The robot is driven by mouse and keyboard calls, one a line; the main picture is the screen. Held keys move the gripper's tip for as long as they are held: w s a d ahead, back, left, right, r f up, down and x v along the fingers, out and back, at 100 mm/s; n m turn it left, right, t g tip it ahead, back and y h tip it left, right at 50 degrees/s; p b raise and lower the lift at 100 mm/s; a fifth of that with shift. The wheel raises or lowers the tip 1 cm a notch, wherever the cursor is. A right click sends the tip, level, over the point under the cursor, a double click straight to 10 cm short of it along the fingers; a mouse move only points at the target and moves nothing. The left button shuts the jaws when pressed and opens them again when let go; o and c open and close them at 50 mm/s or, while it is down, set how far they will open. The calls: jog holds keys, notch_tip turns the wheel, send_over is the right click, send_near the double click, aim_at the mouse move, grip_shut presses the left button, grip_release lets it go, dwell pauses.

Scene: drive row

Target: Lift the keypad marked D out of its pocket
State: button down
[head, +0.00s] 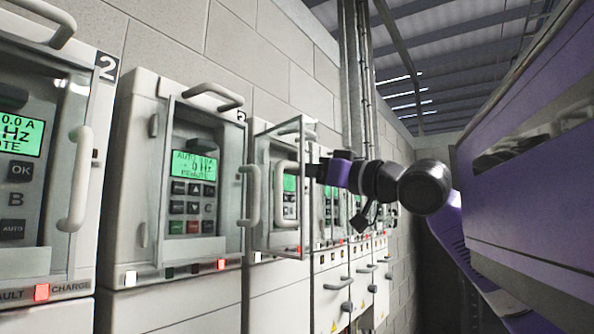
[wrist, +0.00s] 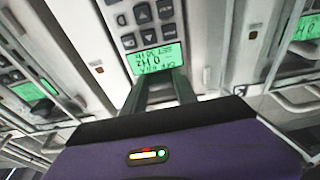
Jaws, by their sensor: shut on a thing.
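In the wrist view, a keypad (wrist: 145,15) with dark keys and a lit green display (wrist: 160,58) appears upside down. My gripper (wrist: 162,74) reaches over its display end, with the two fingers close together. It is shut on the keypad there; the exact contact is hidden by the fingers. The letter is not readable in this view. In the head view my gripper (head: 308,171) comes in from the right at the third cabinet, past C. That cabinet's keypad display (head: 289,183) shows green, partly behind a pale handle. Whether the keypad sits fully in its pocket cannot be told.
Glazed covers with pale handles stand close around; one handle (head: 286,195) is just left of my gripper. Cabinet C (head: 205,105) and cabinet B (head: 85,60) stand to the left. More cabinets (head: 345,265) continue to the right. A block wall (head: 210,40) lies behind.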

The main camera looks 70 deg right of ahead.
jog(key=shift+r, duration=0.15)
jog(key=shift+r+p, duration=1.05)
jog(key=shift+r, duration=0.25)
jog(key=shift+s, duration=0.1)
